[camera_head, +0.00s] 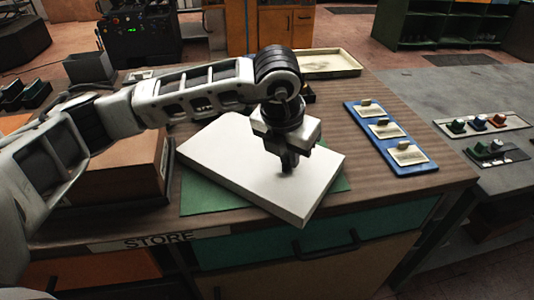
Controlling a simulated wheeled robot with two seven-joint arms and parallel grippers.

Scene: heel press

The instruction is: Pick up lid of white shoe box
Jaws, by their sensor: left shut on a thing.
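The white lid (225,163) shows as a flat white slab with a short side wall, turned at an angle over a green mat (193,197) on the wooden table. I cannot tell whether the rest of the white shoe box is under it. My left gripper (288,168) points straight down at the right part of the lid and is shut on it; the fingertips and the part gripped are mostly hidden by the gripper body. My right gripper is not in view.
A brown box (125,180) stands left of the lid, under my arm. A blue tray (392,138) with several cards lies to the right. A cream tray (330,64) sits at the back. The grey table (480,95) at right holds small coloured items.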

